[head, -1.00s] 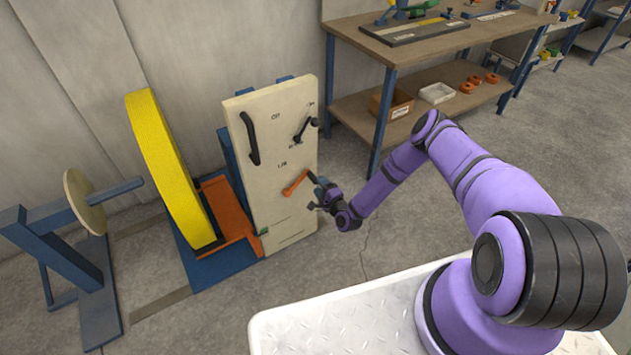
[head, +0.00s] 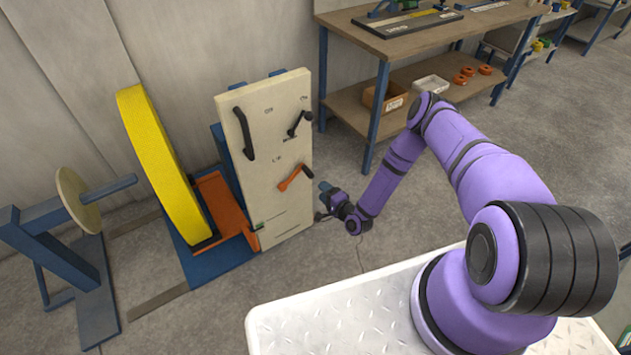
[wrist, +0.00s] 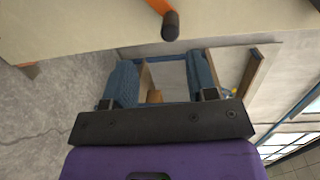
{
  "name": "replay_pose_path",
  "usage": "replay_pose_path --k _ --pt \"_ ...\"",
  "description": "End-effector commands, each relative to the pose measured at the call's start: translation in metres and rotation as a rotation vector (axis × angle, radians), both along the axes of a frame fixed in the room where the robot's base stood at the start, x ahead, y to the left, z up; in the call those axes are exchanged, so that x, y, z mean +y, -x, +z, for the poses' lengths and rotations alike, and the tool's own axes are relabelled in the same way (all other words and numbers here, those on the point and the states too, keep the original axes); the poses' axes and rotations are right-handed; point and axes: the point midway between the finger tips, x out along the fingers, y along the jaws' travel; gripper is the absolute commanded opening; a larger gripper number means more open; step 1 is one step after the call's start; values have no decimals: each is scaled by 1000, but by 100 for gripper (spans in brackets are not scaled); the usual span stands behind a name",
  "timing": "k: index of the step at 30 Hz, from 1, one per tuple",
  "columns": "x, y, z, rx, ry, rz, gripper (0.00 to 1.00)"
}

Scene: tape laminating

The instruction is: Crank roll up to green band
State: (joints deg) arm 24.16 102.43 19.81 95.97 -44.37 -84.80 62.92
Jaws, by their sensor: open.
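The large yellow roll (head: 160,165) stands upright on an orange cradle (head: 222,207) over a blue base, at the left in the head view. The cream panel (head: 270,130) stands to its right. An orange crank (head: 293,177) with a dark knob is on the panel; its arm and knob (wrist: 170,25) also show at the top of the wrist view. A small green mark (head: 258,226) is low on the panel's left edge. My gripper (head: 322,200) is open and empty, to the right of the crank and apart from it. Its blue fingers (wrist: 160,85) show in the wrist view.
A black handle (head: 244,133) and a black lever (head: 299,123) are on the panel above the crank. A blue stand with a disc (head: 80,200) is at far left. A workbench (head: 400,40) stands behind right.

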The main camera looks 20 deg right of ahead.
Motion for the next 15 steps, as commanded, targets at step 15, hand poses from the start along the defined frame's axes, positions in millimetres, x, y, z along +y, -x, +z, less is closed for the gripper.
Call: replay_pose_path --k 15 --pt "-20 -21 34 -161 772 309 53"
